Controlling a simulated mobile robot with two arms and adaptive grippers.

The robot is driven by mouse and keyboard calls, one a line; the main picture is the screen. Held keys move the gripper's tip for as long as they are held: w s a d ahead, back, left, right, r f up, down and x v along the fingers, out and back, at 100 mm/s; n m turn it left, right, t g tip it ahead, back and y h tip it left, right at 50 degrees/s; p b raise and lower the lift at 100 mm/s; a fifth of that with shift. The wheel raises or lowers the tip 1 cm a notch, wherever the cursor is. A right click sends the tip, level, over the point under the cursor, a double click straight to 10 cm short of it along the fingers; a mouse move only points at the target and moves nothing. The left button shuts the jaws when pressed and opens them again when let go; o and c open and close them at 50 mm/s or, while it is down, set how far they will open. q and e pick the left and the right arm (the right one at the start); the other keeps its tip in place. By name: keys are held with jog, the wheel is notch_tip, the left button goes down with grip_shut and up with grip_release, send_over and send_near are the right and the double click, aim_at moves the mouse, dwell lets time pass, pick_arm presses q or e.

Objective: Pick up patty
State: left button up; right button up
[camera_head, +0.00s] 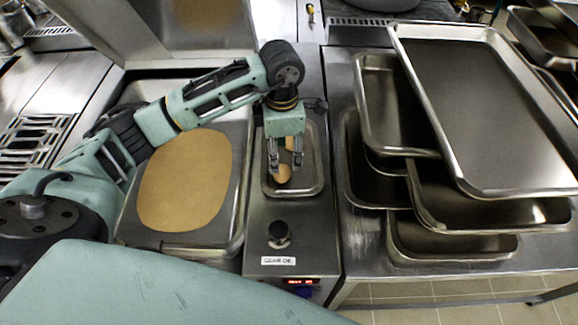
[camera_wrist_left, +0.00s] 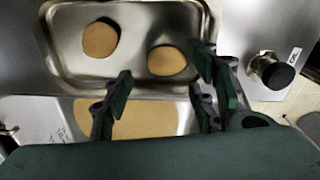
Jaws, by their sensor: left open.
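Two round tan patties lie in a small metal tray (camera_head: 317,180). The nearer patty (camera_head: 282,175) is just below my left gripper (camera_head: 285,166) in the head view, partly covered by its fingers. The other patty (camera_head: 291,143) is farther back, mostly behind the gripper. In the left wrist view, one patty (camera_wrist_left: 166,61) lies between the open fingers of the left gripper (camera_wrist_left: 168,88), a little beyond their tips. The other patty (camera_wrist_left: 100,39) lies up and to the left. The left gripper is open and empty, pointing down. My right gripper is not in view.
A deep basin with a large tan surface (camera_head: 187,180) is left of the tray. A black knob (camera_head: 279,234) stands on the counter in front of the tray. Stacked metal trays (camera_head: 480,100) crowd the table at the right.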

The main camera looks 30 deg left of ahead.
aim_at(282, 168)
pick_arm(q)
jog(key=f, duration=0.1)
jog(key=f+p, duration=0.1)
jog(key=s+f+p, duration=0.1)
jog(key=shift+a, duration=0.3)
jog(key=shift+w+f+p, duration=0.15)
jog(key=shift+w+f, duration=0.05)
jog(key=shift+f, duration=0.4)
jog(key=shift+w+f+p, duration=0.15)
jog(key=shift+f, duration=0.65)
jog(key=c, duration=1)
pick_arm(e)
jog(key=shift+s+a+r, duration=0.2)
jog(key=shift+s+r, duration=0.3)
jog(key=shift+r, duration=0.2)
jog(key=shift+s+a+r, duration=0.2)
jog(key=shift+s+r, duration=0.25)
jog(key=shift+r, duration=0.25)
